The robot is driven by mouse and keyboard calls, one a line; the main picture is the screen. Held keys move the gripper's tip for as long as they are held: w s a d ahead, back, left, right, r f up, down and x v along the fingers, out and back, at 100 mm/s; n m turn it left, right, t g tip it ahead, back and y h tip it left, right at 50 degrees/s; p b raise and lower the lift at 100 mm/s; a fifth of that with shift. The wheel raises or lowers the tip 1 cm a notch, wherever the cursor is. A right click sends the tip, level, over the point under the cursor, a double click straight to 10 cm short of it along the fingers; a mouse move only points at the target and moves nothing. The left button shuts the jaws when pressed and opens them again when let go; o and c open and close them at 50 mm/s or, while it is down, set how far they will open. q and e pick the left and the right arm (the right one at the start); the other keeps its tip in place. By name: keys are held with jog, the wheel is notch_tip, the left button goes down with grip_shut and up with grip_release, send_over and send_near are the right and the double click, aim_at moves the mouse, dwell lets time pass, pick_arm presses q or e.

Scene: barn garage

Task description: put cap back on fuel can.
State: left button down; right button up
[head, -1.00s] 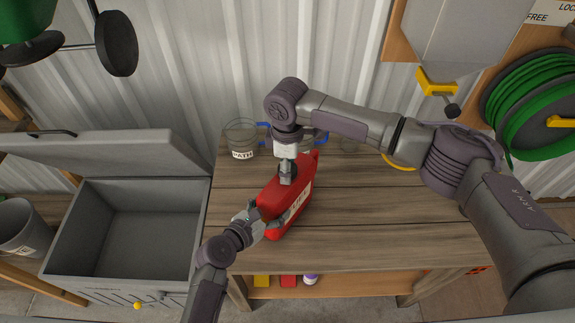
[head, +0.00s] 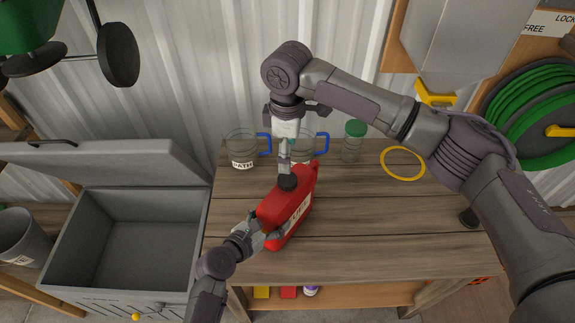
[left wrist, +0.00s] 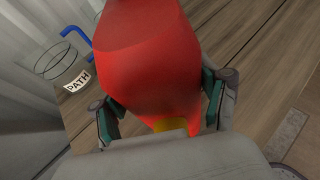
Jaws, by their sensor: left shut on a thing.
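The red fuel can (head: 287,212) stands tilted on the wooden workbench. My left gripper (head: 262,232) is shut on its lower left side. In the left wrist view the can (left wrist: 150,60) sits between both fingers of the left gripper (left wrist: 160,108). A dark round cap (head: 288,182) is at the top of the can. My right gripper (head: 285,168) points down right above the cap, its fingers close together. I cannot tell whether its fingertips touch the cap. The can's opening is hidden, so I cannot tell how the cap is seated.
Behind the can are a clear mug labelled PATH (head: 242,150), another blue-handled mug (head: 308,146) and a green-lidded jar (head: 353,142). A yellow ring (head: 403,163) lies on the bench (head: 400,225), whose right part is clear. An open grey chest (head: 125,245) stands left.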

pick_arm(q)
jog(key=shift+s+f, duration=0.1)
jog(key=shift+f, duration=0.15)
pick_arm(e)
notch_tip(320, 180, up, 2)
jog(key=shift+r, duration=0.15)
pick_arm(q)
jog(key=shift+c, duration=1.5)
grip_release()
jog(key=o, duration=0.3)
jog(key=shift+r, duration=0.1)
pick_arm(e)
jog(key=shift+w, duration=0.1)
pick_arm(q)
jog(key=v, duration=1.2)
jog(key=shift+r, duration=0.1)
